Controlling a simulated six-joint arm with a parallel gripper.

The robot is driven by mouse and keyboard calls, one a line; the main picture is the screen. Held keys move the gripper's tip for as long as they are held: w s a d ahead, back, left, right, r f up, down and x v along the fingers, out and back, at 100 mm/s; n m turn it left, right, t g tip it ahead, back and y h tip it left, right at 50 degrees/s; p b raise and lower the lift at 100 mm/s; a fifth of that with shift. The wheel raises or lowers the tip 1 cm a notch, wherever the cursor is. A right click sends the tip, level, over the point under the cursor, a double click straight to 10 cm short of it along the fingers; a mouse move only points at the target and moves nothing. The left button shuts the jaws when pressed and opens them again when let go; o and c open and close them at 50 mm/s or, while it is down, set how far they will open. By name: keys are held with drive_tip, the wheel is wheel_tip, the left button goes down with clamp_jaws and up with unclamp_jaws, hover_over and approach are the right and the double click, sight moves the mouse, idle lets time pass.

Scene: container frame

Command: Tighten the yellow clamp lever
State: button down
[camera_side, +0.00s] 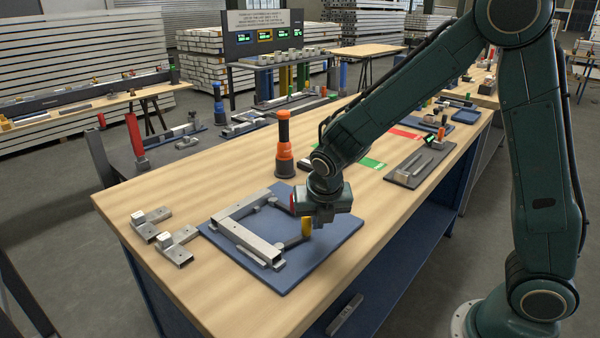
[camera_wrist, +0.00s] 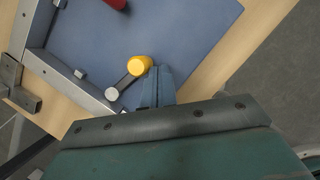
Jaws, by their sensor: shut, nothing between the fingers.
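The yellow clamp lever (camera_wrist: 140,66) has a round yellow knob on a dark grey arm with a pale pivot beside the metal frame. In the side view the yellow lever (camera_side: 306,227) stands under my gripper, near the frame's right part. My gripper (camera_wrist: 160,72) is shut and empty, its fingertips right beside the yellow knob; I cannot tell if they touch it. In the side view my gripper (camera_side: 308,214) points down, its fingers mostly hidden. The metal frame (camera_side: 242,238) lies on a blue mat (camera_side: 325,262). A red knob (camera_wrist: 116,3) shows at the wrist view's top edge.
An orange and black tool (camera_side: 284,150) stands upright behind the mat. Two metal corner pieces (camera_side: 175,244) lie left of the mat. A grey tray with metal parts (camera_side: 412,165) and green and red patches lie farther right. The wooden table's (camera_side: 190,305) front left is clear.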

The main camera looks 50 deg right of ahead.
drive_tip(key=shift+w+d, duration=0.4)
drive_tip(key=shift+w, duration=0.3)
idle(0.4)
drive_tip(key=shift+s, duration=0.85)
drive_tip(key=shift+s+d, duration=0.1)
drive_tip(key=shift+s, duration=0.95)
drive_tip(key=s+r, duration=0.3)
drive_tip(key=r, duration=0.6)
drive_tip(key=shift+s+d+r, duration=0.15)
drive_tip(key=shift+s, duration=0.25)
